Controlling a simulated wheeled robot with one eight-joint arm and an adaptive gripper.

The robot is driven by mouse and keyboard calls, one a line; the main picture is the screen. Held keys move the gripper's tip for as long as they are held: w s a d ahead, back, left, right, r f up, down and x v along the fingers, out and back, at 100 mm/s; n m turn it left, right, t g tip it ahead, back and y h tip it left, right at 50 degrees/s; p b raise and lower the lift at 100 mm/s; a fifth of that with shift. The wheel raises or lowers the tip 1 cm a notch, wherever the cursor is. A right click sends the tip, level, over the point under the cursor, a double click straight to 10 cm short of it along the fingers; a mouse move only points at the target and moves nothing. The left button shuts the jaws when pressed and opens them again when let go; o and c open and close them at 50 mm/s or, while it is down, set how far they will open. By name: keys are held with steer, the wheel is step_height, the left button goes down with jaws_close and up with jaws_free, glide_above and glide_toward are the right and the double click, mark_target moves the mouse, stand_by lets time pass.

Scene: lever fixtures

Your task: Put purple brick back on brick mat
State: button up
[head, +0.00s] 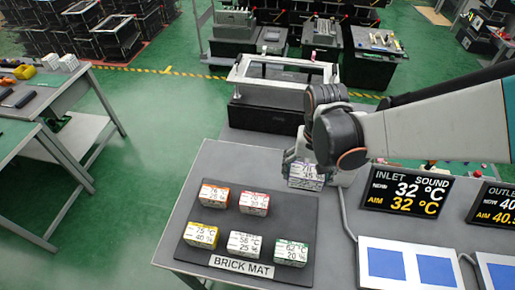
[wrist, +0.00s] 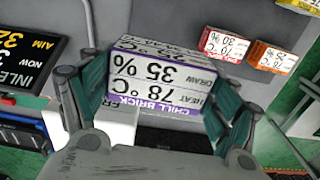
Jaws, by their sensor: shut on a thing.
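The purple brick (wrist: 160,82) is a white block with purple edging, marked "CHILL BRICK" and 78 °C, 35 %. My gripper (wrist: 155,100) has its teal-padded fingers on either side of it and is shut on it. In the head view my gripper (head: 308,165) points down, with the purple brick (head: 305,178) partly showing below it, just beyond the back right corner of the brick mat (head: 274,222). I cannot tell whether the brick touches the table. The black mat bears several bricks, and its back right part is bare.
On the mat are an orange brick (head: 214,195), a red brick (head: 253,203), a yellow brick (head: 201,235), a black-marked brick (head: 243,245) and a green brick (head: 291,252). An inlet display (head: 407,193) and a white panel with blue squares (head: 408,265) stand to the right.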

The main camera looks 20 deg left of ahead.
steer(key=shift+s+a+f+b, duration=0.1)
steer(key=shift+s+f+b, duration=0.1)
steer(key=shift+f+b, duration=2.45)
steer(key=shift+s+a+f+b, duration=0.15)
steer(key=shift+f+b, duration=1.35)
steer(key=shift+f, duration=2.2)
steer(key=shift+s+d+f+b, duration=0.1)
steer(key=shift+s+f+b, duration=0.1)
steer(key=shift+f+b, duration=2.45)
steer(key=shift+f+p, duration=0.45)
steer(key=shift+f, duration=0.15)
steer(key=shift+f, duration=0.15)
steer(key=o, duration=1.4)
steer(key=shift+c, duration=0.2)
step_height(320, 180, up, 12)
steer(key=p, duration=0.4)
steer(key=shift+r, duration=0.25)
